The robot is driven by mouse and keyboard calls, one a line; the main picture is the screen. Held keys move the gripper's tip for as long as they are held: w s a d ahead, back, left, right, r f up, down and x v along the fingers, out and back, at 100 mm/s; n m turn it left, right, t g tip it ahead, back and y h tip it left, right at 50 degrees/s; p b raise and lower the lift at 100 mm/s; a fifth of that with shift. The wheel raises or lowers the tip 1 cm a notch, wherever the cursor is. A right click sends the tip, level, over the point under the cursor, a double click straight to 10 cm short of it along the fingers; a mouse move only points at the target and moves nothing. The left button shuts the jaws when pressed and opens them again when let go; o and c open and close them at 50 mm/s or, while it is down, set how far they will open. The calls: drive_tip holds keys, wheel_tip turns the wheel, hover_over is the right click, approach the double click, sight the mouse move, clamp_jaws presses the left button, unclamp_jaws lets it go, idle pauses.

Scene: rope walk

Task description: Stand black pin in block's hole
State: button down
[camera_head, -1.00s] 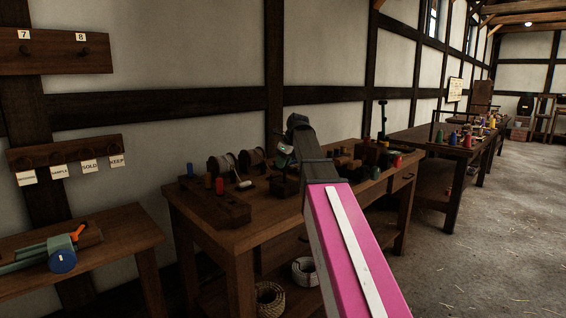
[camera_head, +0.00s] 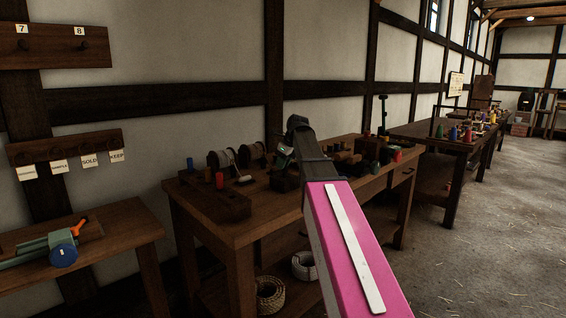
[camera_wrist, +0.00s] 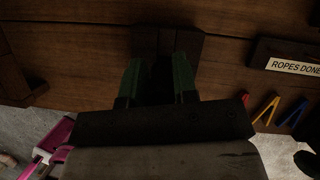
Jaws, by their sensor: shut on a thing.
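My gripper (camera_head: 284,161) is over the middle of the near workbench (camera_head: 243,233), mostly hidden behind my own arm. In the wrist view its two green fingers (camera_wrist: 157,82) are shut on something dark. This fits the black pin, but its outline is lost in shadow. A dark block (camera_wrist: 168,43) lies just beyond and under the fingertips; a dark block (camera_head: 285,183) also shows below the gripper in the head view. The block's hole is not visible, and I cannot tell whether the pin touches the block.
A long wooden rack (camera_head: 218,203) with blue and red pegs stands left of the gripper. Spools (camera_head: 220,158) stand behind. More small blocks (camera_head: 345,158) crowd the bench on the right. In the wrist view a "ROPES DONE" sign (camera_wrist: 292,66) lies right.

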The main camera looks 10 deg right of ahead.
drive_tip(key=shift+f, duration=1)
drive_tip(key=c, duration=0.8)
unclamp_jaws()
drive_tip(key=v, duration=1)
drive_tip(key=shift+d+r, duration=0.2)
drive_tip(key=shift+r, duration=0.15)
drive_tip(key=shift+s, duration=0.2)
